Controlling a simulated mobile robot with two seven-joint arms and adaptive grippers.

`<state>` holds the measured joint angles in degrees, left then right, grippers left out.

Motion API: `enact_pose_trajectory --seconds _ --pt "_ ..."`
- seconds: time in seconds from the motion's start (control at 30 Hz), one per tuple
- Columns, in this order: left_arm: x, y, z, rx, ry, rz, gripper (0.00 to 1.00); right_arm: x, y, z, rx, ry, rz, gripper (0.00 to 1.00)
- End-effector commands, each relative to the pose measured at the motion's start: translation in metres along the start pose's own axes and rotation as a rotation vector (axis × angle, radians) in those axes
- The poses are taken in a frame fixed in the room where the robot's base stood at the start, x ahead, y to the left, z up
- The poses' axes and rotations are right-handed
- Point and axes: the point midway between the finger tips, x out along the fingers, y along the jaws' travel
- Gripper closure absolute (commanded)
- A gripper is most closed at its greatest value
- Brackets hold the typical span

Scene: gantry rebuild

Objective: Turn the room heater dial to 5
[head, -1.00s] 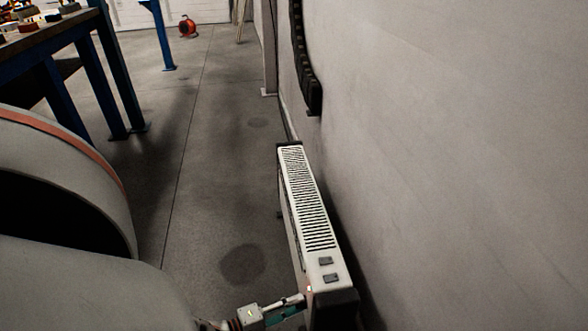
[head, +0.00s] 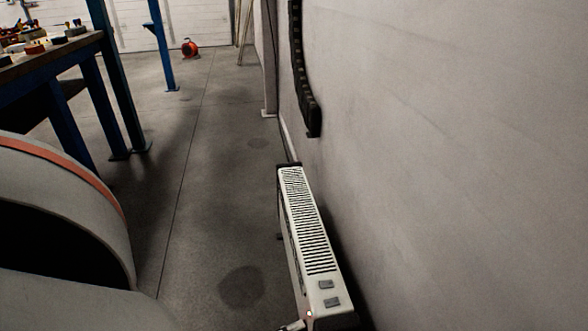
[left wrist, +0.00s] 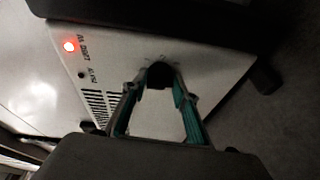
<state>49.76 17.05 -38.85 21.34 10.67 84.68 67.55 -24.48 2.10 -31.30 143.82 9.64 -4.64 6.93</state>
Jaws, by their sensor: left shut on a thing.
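The room heater (head: 306,225) is a white, slatted box standing on the floor beside the wall. Its end panel (left wrist: 215,72) fills the middle of the left wrist view, with a lit red lamp (left wrist: 69,46) and small printed marks. The dark dial (left wrist: 159,77) is on this panel, partly covered by my fingers. My left gripper (left wrist: 162,84) has its teal-lined fingers on both sides of the dial and is shut on it. The number the dial points to cannot be read. In the head view only a sliver of the left gripper shows at the bottom edge. My right gripper is not in view.
A grey wall (head: 450,160) runs close along the heater's right side. A blue-legged workbench (head: 40,62) with small items stands at the left. A red reel (head: 190,48) lies far back. The floor (head: 215,190) left of the heater is clear.

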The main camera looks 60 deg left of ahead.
Motion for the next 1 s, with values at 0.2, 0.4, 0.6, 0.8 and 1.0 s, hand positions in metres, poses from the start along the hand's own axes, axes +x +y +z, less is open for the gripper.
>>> enact_pose_trajectory --seconds 0.2,0.4,0.6,0.8,1.0 --pt "0.002 0.002 0.002 -0.003 -0.002 0.004 0.56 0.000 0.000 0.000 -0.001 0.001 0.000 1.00" --pt "0.001 0.001 0.001 -0.002 -0.002 0.002 0.56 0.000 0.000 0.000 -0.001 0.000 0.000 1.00" --pt "-0.008 0.000 0.001 -0.002 -0.001 0.000 0.56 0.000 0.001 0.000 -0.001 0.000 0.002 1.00" --pt "-0.041 -0.001 0.001 -0.003 -0.002 -0.002 0.56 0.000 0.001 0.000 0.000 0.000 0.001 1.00" --pt "-0.082 0.000 0.001 -0.002 -0.002 -0.001 0.56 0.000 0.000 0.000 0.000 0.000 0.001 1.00"
